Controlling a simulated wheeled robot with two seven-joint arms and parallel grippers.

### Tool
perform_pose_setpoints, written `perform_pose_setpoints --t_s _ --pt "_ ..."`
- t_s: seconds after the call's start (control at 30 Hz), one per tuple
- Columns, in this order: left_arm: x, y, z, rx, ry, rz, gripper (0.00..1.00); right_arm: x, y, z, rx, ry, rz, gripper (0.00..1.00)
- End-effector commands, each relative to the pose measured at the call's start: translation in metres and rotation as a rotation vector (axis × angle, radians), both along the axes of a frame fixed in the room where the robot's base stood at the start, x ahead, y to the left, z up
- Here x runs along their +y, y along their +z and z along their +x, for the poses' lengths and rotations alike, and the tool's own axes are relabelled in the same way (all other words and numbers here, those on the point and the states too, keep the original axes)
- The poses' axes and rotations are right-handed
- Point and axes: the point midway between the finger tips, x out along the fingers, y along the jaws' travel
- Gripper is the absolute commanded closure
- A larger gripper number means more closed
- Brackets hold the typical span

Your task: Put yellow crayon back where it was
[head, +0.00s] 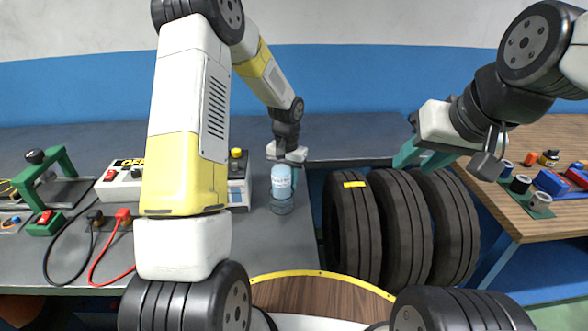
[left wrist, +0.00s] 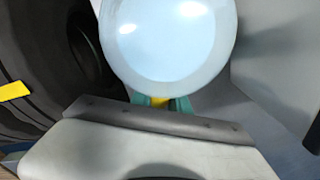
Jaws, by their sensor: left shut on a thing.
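In the left wrist view, a small patch of yellow, the yellow crayon (left wrist: 160,102), shows between the teal fingertips of my left gripper (left wrist: 165,104). The gripper is shut on it. Most of the crayon is hidden by a pale blue bottle close to the camera. In the head view, my left gripper (head: 291,176) is low over the grey bench's right part, behind the bottle, and the crayon cannot be made out. My right gripper (head: 424,157) is empty, its teal fingers apart, held above the tires near the wooden table.
The pale blue bottle (head: 281,182) stands at the grey bench's (head: 268,240) right edge, close to my left gripper. Several black tires (head: 352,225) stand in the gap between bench and wooden table (head: 525,160). The table holds small coloured items. A control box (head: 121,182) and cables lie left.

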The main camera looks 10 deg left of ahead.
Motion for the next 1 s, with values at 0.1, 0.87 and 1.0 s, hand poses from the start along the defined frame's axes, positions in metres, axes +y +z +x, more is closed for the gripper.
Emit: perform_pose_setpoints --t_s 0.1,0.87,1.0 --pt "0.0 0.001 0.0 -0.001 0.0 0.0 1.0 0.0 0.0 0.0 0.0 0.0 0.0 0.64" --pt "0.0 0.02 0.002 -0.005 0.001 0.001 0.57 0.0 0.0 0.0 0.0 0.0 0.0 0.64" --pt "0.0 0.051 0.002 -0.007 0.0 0.0 0.57 0.0 0.0 0.0 0.0 0.0 0.0 0.64"
